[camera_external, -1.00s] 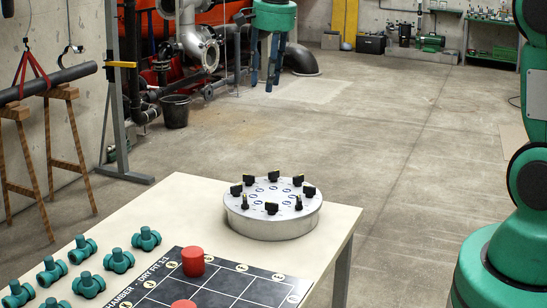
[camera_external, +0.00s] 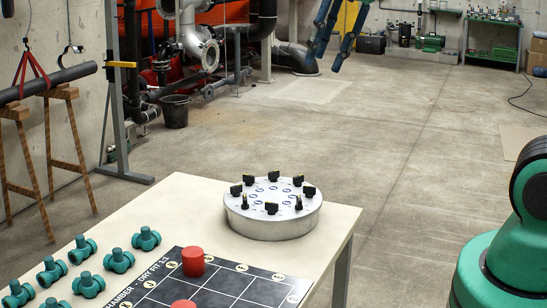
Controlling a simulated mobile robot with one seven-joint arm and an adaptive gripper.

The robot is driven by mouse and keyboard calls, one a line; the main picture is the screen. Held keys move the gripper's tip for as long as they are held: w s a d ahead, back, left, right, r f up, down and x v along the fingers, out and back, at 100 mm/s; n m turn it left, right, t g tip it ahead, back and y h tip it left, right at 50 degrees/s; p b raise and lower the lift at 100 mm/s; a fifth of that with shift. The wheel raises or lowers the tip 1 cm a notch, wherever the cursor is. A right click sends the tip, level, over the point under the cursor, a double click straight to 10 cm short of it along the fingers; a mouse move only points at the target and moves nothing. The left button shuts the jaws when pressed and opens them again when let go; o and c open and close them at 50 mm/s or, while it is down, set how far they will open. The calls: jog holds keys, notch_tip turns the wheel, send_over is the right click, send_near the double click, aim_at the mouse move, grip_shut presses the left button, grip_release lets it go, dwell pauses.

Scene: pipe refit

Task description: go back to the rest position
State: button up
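My gripper (camera_external: 325,58) shows at the top edge of the picture, right of centre. Only its dark blue fingers are in view, pointing down, high above the table and away from it. The fingers are apart, with nothing between them. The palm and wrist are cut off by the top edge. A green, rounded part of my arm (camera_external: 530,190) shows at the right edge.
The table (camera_external: 200,205) bears a round metal unit with black knobs (camera_external: 272,218), several green pipe fittings (camera_external: 118,260) and a black gridded board (camera_external: 232,282) with two red cylinders (camera_external: 193,261). A bucket (camera_external: 174,111) stands behind. The floor right of the table is clear.

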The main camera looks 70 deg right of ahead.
jog(key=s+a+f+n, duration=0.1)
jog(key=s+a+n, duration=0.2)
jog(key=s, duration=0.4)
jog(key=s+a+f+n+t, duration=0.1)
jog(key=s+a+f+n, duration=0.1)
jog(key=s, duration=0.5)
jog(key=shift+s+a+n+y+b, duration=0.2)
jog(key=shift+a+n+y+b, duration=0.15)
jog(key=shift+a+n, duration=0.3)
